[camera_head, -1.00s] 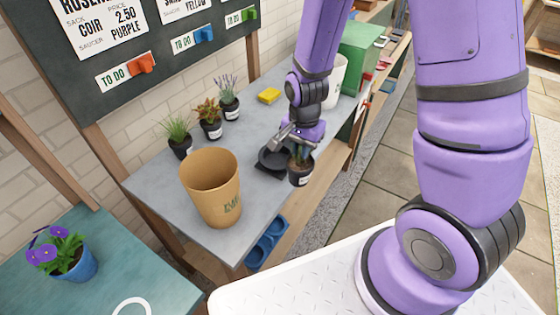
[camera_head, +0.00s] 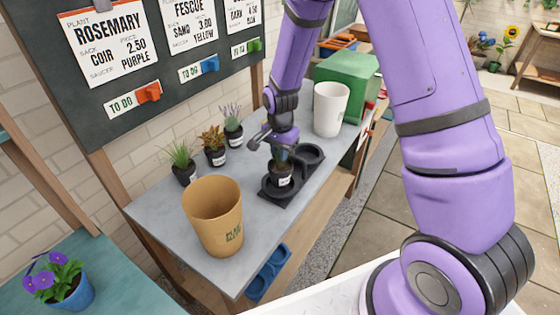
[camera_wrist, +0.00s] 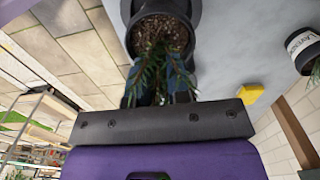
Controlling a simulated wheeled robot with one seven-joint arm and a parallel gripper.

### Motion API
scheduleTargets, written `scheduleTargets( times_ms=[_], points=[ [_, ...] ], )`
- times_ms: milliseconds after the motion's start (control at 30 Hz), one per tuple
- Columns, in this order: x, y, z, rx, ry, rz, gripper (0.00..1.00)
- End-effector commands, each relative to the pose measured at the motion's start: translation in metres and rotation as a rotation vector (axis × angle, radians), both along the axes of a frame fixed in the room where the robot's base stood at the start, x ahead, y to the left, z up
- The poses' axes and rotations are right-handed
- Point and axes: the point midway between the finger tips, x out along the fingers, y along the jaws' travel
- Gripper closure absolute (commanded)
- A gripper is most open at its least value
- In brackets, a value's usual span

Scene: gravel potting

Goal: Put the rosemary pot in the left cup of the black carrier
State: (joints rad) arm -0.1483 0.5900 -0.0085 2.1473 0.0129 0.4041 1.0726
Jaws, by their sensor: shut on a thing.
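The rosemary pot (camera_head: 281,178) is small and dark with a white label. My gripper (camera_head: 280,160) is shut on it from above, and the pot is upright. The black carrier (camera_head: 299,188) lies on the grey bench with two round cups. The pot is at the near, left cup, in it or just over it; I cannot tell whether it touches the bottom. The far, right cup (camera_head: 311,153) is empty. In the wrist view the pot (camera_wrist: 178,12) shows soil and green sprigs between my gripper's fingers (camera_wrist: 160,85), with a dark ring around part of it.
A tan bin (camera_head: 213,215) stands at the bench's near end. Several potted plants, among them a grassy one (camera_head: 184,172), line the wall side. A white pot (camera_head: 330,108) and a green box (camera_head: 348,80) stand beyond the carrier. A yellow block (camera_wrist: 250,93) lies nearby.

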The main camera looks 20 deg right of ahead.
Motion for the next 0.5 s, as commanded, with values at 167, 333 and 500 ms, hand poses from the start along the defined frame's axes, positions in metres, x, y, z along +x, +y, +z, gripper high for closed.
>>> scheduleTargets(
  times_ms=[167, 333, 500],
  points=[
    [0.002, 0.0, -0.009, 0.0, 0.002, 0.001, 1.0],
    [0.002, 0.0, -0.031, -0.001, 0.003, 0.001, 1.0],
    [0.002, 0.0, -0.035, -0.001, -0.001, 0.0, 1.0]
  ],
)
